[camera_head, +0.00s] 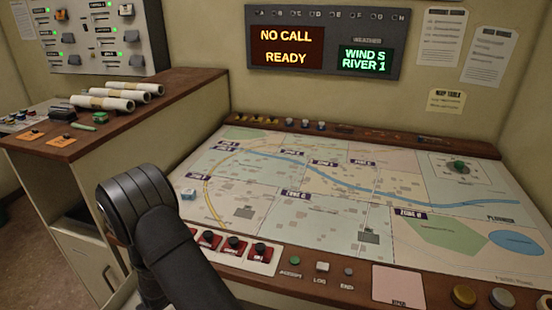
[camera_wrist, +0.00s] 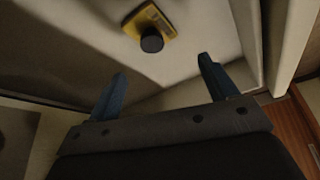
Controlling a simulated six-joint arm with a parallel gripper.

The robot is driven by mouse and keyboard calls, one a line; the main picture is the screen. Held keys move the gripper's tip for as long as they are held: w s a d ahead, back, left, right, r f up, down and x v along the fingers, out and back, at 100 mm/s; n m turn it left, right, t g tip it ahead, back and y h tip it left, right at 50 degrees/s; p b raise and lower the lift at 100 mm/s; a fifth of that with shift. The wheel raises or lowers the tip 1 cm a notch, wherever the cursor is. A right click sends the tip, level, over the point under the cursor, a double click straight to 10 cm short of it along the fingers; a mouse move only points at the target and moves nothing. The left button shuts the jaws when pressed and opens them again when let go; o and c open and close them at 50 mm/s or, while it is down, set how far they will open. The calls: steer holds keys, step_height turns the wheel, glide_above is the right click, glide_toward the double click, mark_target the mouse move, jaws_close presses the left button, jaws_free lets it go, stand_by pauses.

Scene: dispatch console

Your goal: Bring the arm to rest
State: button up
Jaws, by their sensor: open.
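My arm shows in the head view as a dark, bent link in front of the console's left front edge. My gripper is hidden in the head view. In the wrist view my gripper (camera_wrist: 162,82) has two blue fingers spread wide apart with nothing between them. Beyond the fingertips is a yellow piece with a dark round knob (camera_wrist: 152,40) on a pale surface. The gap between it and the fingers is hard to judge.
The map console (camera_head: 300,240) has red-based knobs (camera_head: 233,245) and buttons along its front edge. A wooden side counter (camera_head: 60,148) holds rolled papers (camera_head: 103,103). A display (camera_head: 320,47) on the wall reads "NO CALL READY". Brown wood (camera_wrist: 290,130) shows at the right of the wrist view.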

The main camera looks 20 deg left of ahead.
steer(key=x, duration=0.7)
steer(key=shift+a+f, duration=0.1)
steer(key=shift+f, duration=0.15)
steer(key=shift+r, duration=0.15)
